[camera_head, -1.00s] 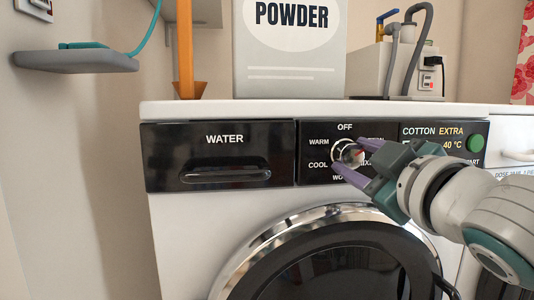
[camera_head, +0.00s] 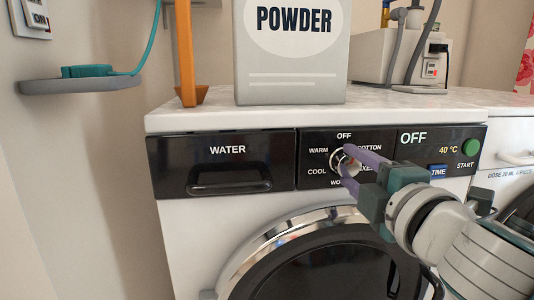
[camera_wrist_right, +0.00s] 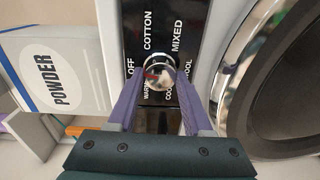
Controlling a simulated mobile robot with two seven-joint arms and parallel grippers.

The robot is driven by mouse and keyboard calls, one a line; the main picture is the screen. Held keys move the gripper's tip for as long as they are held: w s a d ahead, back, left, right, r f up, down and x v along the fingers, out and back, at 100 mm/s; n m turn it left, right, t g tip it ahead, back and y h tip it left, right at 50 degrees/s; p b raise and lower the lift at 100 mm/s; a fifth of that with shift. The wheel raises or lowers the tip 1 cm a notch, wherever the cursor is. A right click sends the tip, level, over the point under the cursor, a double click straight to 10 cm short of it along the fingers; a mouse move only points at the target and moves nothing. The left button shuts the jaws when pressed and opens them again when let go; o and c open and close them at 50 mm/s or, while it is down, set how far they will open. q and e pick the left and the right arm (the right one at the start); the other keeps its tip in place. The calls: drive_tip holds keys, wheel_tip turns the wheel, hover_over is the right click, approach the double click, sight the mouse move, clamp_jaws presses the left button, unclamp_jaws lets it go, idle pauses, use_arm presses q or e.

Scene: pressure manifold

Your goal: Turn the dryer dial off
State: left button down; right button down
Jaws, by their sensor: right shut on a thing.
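The dryer dial (camera_head: 337,161) is a round silver knob on the black front panel, ringed by the words OFF, WARM, COOL, COTTON and others partly hidden. My right gripper (camera_head: 346,161) is shut on it, with one purple finger on each side. In the right wrist view the dial (camera_wrist_right: 157,70) sits between the fingertips (camera_wrist_right: 159,80), and its red mark lies on the side of OFF and WARM. The panel display (camera_head: 413,138) reads OFF. My left gripper is not in view.
A powder box (camera_head: 291,90) and an orange upright thing (camera_head: 184,60) stand on the machine top. A grey hose unit (camera_head: 385,60) is behind. The water drawer (camera_head: 222,163) is left of the dial, the round door (camera_head: 330,265) below, the green start button (camera_head: 470,147) right.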

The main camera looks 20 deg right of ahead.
drive_tip(key=shift+n+p, duration=0.35)
drive_tip(key=shift+n, duration=0.75)
drive_tip(key=shift+c, duration=1.6)
unclamp_jaws()
drive_tip(key=shift+s+a, duration=0.1)
drive_tip(key=shift+s, duration=0.2)
drive_tip(key=v, duration=0.9)
drive_tip(key=shift+s, duration=0.15)
